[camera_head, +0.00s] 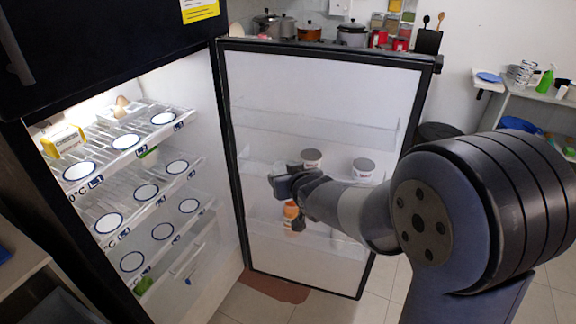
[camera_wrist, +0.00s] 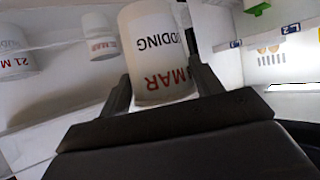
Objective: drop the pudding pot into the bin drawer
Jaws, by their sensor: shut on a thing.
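A white pudding pot (camera_wrist: 158,50) with dark and red lettering sits between the two dark fingers of my gripper (camera_wrist: 162,88) in the wrist view. My gripper is shut on it. In the head view my gripper (camera_head: 288,184) is in front of the open fridge door; I cannot make out the held pot there. A clear-fronted drawer (camera_head: 188,266) with a handle is low in the fridge. I cannot tell whether it is the bin drawer.
The open fridge door (camera_head: 320,75) stands behind my arm, with white pots (camera_head: 311,157) (camera_head: 363,167) and an orange bottle (camera_head: 291,212) on its racks. Fridge shelves (camera_head: 130,140) with several round markers are at left.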

